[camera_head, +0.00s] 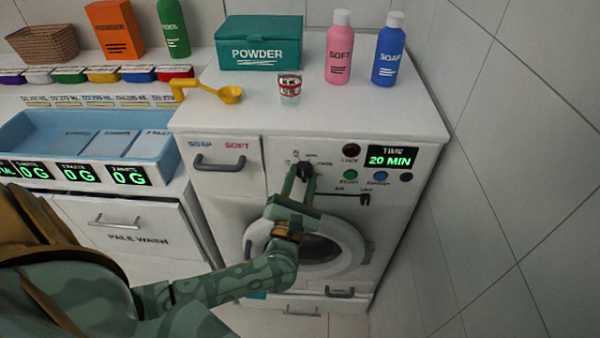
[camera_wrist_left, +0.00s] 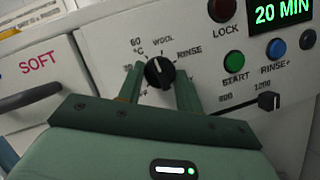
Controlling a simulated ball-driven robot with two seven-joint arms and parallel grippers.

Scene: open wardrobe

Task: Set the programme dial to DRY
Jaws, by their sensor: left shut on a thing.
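The black programme dial (camera_head: 304,170) is on the white washing machine's (camera_head: 412,140) front panel, right of the drawer marked SOAP and SOFT. My left gripper (camera_head: 302,176) is shut on the dial, one finger on each side. In the left wrist view the dial (camera_wrist_left: 159,73) shows between the fingers (camera_wrist_left: 158,86), with its white mark toward the top, between the 60 °C and WOOL labels. RINSE reads at its upper right. I cannot read a DRY label; my fingers cover part of the ring of labels. My right gripper is not in view.
Right of the dial are a red LOCK button (camera_head: 352,150), a green START button (camera_head: 350,174), blue buttons, a black slider (camera_head: 364,199) and a display (camera_head: 390,158) reading 20 MIN. The round door (camera_head: 345,243) is below. Bottles, a powder box and a cup stand on top.

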